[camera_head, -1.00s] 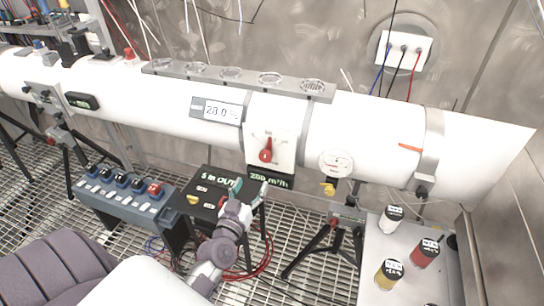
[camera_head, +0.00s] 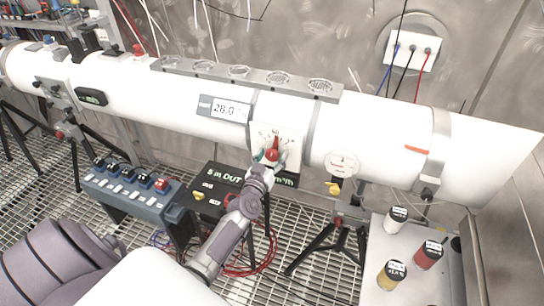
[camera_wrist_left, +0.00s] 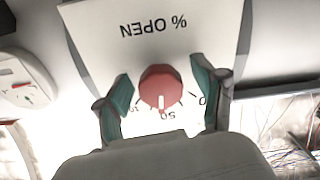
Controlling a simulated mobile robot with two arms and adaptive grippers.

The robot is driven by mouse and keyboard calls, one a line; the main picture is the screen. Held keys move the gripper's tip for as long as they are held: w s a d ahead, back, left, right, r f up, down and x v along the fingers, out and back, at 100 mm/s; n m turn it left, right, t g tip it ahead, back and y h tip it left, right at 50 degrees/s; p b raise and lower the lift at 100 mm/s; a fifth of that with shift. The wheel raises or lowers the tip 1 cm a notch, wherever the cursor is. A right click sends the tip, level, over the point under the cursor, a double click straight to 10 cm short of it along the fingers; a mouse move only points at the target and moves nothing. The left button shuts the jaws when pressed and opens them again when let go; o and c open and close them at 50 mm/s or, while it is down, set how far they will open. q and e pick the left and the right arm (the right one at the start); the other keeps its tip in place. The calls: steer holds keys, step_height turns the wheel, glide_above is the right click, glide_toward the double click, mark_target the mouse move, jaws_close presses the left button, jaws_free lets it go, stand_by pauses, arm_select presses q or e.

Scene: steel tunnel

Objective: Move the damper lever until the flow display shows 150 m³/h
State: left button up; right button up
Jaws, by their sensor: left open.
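The red damper lever (camera_head: 272,151) sits on a white dial plate (camera_head: 291,135) on the duct. In the left wrist view the red knob (camera_wrist_left: 160,88) has a white line pointing near the 50 mark of the "% OPEN" scale. My left gripper (camera_head: 270,158) is at the lever, open. In the wrist view its green-padded fingers stand either side of the knob, with visible gaps. The flow display (camera_head: 288,180) below the dial is mostly hidden by my gripper; only "m³/h" shows and its number is hidden. My right gripper is out of view.
A display reading about 28.0 (camera_head: 225,108) is left of the dial. A round gauge (camera_head: 342,163) with a yellow handle below is at right. A black box (camera_head: 212,190) and blue switch box (camera_head: 130,198) stand below. Jars sit on a grey table (camera_head: 385,240).

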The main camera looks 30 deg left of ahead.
arm_select(q)
steer(key=c, duration=1.1)
steer(key=shift+d+n, duration=0.1)
steer(key=shift+n, duration=2.4)
steer(key=shift+c, duration=0.2)
steer(key=o, duration=1.1)
steer(key=shift+o, duration=0.2)
steer(key=shift+s+d, duration=0.1)
steer(key=shift+s, duration=0.15)
steer(key=v, duration=1.1)
steer(key=shift+s, duration=0.25)
